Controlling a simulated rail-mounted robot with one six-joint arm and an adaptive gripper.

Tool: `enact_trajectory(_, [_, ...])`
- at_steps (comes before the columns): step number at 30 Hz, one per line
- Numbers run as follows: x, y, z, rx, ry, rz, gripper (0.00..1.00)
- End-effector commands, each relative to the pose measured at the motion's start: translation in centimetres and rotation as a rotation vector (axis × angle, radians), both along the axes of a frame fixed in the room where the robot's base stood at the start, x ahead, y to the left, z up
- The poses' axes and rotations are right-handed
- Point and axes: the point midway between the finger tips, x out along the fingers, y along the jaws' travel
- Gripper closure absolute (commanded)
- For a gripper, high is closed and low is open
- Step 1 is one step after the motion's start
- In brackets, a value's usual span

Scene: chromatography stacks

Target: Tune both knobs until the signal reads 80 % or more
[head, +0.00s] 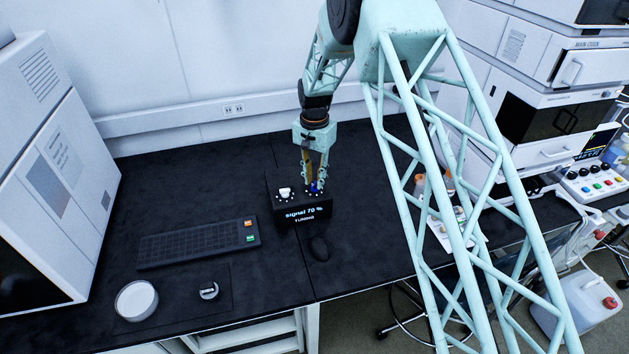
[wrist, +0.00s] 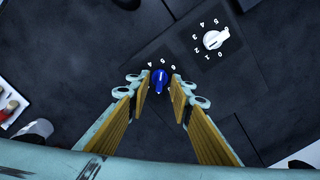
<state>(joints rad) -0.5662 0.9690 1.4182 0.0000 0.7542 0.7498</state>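A black tuner box (head: 283,213) stands on the dark bench in the head view; its display reads "signal 70 %" with "TUNING" below. A white knob (head: 284,193) is on its left and a blue knob (head: 316,188) on its right. In the wrist view the white knob (wrist: 214,40) has a numbered dial around it. The blue knob (wrist: 160,82) shows between my fingertips, with 4, 5 and 6 visible; the rest of its dial is hidden. My gripper (wrist: 161,93) points down over the blue knob, open, with a gap on each side.
A black keyboard (head: 190,243) lies left of the box and a mouse (head: 319,248) in front of it. A white round dish (head: 136,300) and a small ring-like item (head: 209,291) lie front left. White instruments (head: 60,180) flank the bench.

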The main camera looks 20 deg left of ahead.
Motion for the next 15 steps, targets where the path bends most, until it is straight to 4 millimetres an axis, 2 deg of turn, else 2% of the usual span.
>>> enact_trajectory(14, [-0.01,-0.01,-0.68,0.0,0.0,0.0,0.8])
enact_trajectory(15, [-0.01,-0.01,-0.68,0.0,0.0,0.0,0.83])
